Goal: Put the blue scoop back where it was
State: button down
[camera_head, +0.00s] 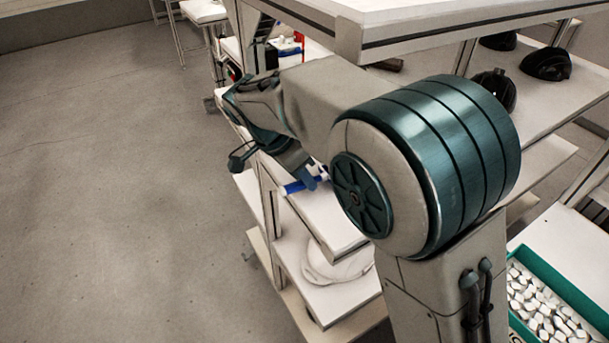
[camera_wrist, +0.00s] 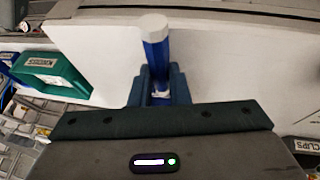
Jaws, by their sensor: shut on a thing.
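The blue scoop (camera_wrist: 155,55) stands out from between my gripper's fingers (camera_wrist: 159,92) in the wrist view, with a white end facing away from the gripper. My gripper is shut on it. In the head view the scoop (camera_head: 293,188) shows as a short blue bar at my gripper (camera_head: 310,178), beside a white shelf (camera_head: 325,215) of the rack. My own arm covers part of this area. I cannot tell whether the scoop touches the shelf.
A white helmet shell (camera_head: 335,262) sits on a lower shelf. Dark shells (camera_head: 546,64) stand on the rack behind. Open floor (camera_head: 110,190) lies left.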

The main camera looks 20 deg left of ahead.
jog(key=c, duration=1.4)
grip_release()
jog(key=shift+f, duration=0.1)
jog(key=shift+o, duration=0.2)
jog(key=shift+r, duration=0.2)
jog(key=v, duration=1.2)
jog(key=shift+f, duration=0.1)
